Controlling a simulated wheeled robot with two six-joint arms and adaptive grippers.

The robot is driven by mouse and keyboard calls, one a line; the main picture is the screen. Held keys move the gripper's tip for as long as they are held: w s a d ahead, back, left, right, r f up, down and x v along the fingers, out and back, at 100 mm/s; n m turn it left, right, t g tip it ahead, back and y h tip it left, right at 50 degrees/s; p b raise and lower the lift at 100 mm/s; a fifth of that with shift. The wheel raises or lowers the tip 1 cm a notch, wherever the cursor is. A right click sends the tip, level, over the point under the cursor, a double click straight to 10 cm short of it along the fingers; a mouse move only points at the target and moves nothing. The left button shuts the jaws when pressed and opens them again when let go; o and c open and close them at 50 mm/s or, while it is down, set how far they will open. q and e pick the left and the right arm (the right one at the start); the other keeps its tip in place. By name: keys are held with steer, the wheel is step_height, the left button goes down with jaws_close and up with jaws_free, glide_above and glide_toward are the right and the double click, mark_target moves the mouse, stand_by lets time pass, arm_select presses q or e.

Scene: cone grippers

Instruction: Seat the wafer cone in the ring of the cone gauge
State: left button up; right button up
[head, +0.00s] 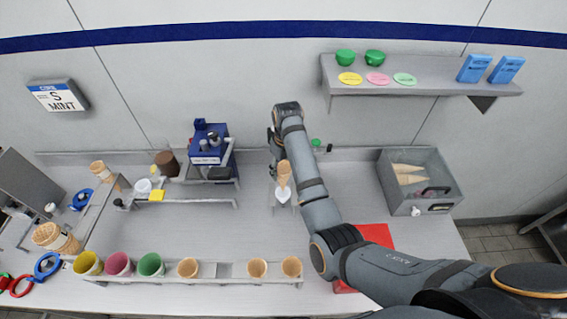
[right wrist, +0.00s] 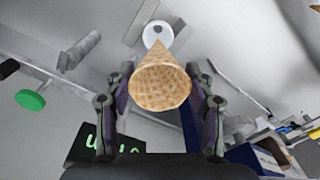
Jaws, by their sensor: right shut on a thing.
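The wafer cone (head: 284,173) is tan with a waffle pattern. In the right wrist view the cone (right wrist: 160,85) has its open mouth towards the camera and its narrow end pointing away. My right gripper (right wrist: 160,78) is shut on it, one finger on each side; in the head view the gripper (head: 274,150) is partly hidden by my arm. A white piece, apparently the ring of the cone gauge (head: 283,195), is just below the cone. In the wrist view the white ring (right wrist: 157,32) lies beyond the narrow end; whether they touch cannot be told. My left gripper is out of view.
A blue machine (head: 208,145) stands left of the arm. A grey bin (head: 400,205) with cones is at the right. A front rack (head: 225,272) holds several cups and cones. A red mat (head: 376,235) lies partly under my arm. The counter's middle is clear.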

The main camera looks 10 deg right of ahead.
mark_target(283, 185)
step_height(283, 185, down, 3)
steer(key=shift+r+b, duration=0.1)
steer(key=shift+b, duration=0.6)
step_height(283, 185, down, 4)
steer(key=b, duration=0.3)
steer(key=shift+r+b, duration=0.1)
steer(key=shift+b, duration=0.25)
steer(key=shift+f, duration=1.05)
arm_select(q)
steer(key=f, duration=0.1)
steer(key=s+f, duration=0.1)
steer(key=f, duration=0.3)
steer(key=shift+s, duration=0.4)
arm_select(e)
steer(key=shift+f, duration=0.35)
steer(key=o, duration=0.8)
